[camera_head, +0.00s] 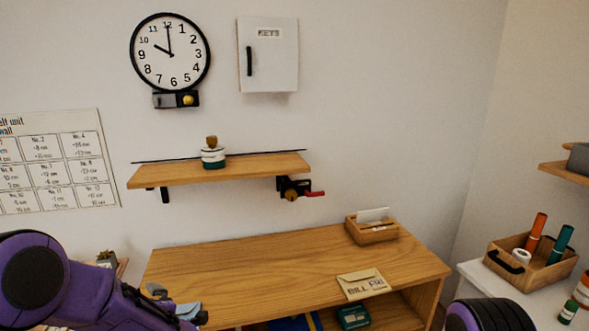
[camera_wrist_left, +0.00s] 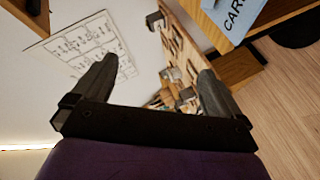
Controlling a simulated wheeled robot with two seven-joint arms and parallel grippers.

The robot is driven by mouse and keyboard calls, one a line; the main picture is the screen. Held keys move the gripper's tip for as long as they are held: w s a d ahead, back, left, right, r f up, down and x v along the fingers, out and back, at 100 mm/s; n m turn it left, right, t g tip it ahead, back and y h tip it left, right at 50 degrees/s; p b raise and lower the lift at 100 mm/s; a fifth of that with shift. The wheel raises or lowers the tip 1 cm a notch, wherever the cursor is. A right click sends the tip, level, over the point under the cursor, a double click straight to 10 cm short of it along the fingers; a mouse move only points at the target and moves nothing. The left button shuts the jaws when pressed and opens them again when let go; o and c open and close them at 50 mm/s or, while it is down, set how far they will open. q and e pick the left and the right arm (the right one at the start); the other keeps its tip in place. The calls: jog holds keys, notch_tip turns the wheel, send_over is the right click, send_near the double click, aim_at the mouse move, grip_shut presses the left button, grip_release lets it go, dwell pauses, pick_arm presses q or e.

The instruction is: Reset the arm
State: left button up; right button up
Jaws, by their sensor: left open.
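My left arm (camera_head: 75,285), purple and black, comes in from the lower left in the head view. Its gripper (camera_head: 178,304) is at the near left edge of the wooden cabinet (camera_head: 270,262). In the left wrist view, the gripper (camera_wrist_left: 156,74) has its two dark fingers wide apart with nothing held between them. The wall and wooden furniture show beyond them. Of my right arm, only a black and purple part (camera_head: 490,315) shows at the bottom right; its gripper is out of view.
The cabinet top holds a wooden card box (camera_head: 372,230) and a BILL envelope (camera_head: 362,284). Above are a wall shelf (camera_head: 220,171) with a small jar (camera_head: 213,155), a clock (camera_head: 170,51) and a KEYS box (camera_head: 268,55). A wooden caddy (camera_head: 530,262) stands right.

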pick_arm(q)
jog(key=s+d+f+m+g+h+b, duration=0.1)
jog(key=s+d+f+m+h, duration=0.15)
jog(key=s+f+m, duration=0.4)
jog(key=s+d+f+m+h, duration=0.2)
jog(key=s+f+m+h, duration=0.15)
jog(key=s+f, duration=0.45)
jog(key=s+f+m+g, duration=0.1)
jog(key=s+f+g, duration=0.1)
jog(key=s+f, duration=0.2)
jog(key=s+f+m+g+b, duration=0.1)
jog(key=s+f+m, duration=0.1)
jog(key=s, duration=0.8)
jog(key=s+f+m+g+h, duration=0.1)
jog(key=s+f+g, duration=0.1)
jog(key=s+f, duration=0.3)
jog(key=shift+s+d+f+m+g+b, duration=0.3)
jog(key=shift+s+d+f+b, duration=0.1)
jog(key=shift+s, duration=0.65)
